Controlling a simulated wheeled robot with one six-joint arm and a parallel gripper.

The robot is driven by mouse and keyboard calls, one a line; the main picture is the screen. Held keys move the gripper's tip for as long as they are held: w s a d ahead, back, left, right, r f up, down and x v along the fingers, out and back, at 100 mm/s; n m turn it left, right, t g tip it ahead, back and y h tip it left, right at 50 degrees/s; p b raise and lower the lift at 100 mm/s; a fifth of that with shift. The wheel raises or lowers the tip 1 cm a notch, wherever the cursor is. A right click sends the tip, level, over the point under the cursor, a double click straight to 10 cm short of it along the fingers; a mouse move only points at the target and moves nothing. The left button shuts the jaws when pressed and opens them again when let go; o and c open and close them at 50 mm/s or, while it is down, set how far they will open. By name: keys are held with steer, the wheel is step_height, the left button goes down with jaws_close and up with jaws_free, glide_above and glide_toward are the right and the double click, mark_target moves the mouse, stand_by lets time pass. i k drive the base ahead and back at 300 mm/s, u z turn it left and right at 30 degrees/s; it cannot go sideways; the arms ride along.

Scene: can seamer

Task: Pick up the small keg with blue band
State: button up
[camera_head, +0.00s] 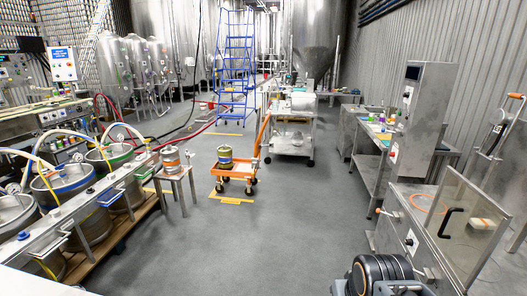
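A small keg (225,157) stands upright on a low orange cart (234,172) in the middle of the floor. Its band looks dark with a yellowish-green tint, and I cannot tell if it is blue. Another small keg (171,158) with an orange band stands on a metal stool to its left. Larger kegs stand at the left, one with a blue rim (64,180). Part of my arm shows at the bottom right, far from the small kegs. I cannot make out my gripper's fingers.
A keg line with hoses and a metal rail (75,217) runs along the left. A steel trolley (290,128) and a blue ladder (236,70) stand behind the cart. A machine with a clear door (455,225) is at right.

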mark_target(225, 153)
steer(key=i, duration=2.25)
steer(key=u, duration=0.5)
steer(key=i, duration=2.45)
steer(key=u, duration=1)
steer(key=i, duration=1.8)
steer(key=u, duration=0.35)
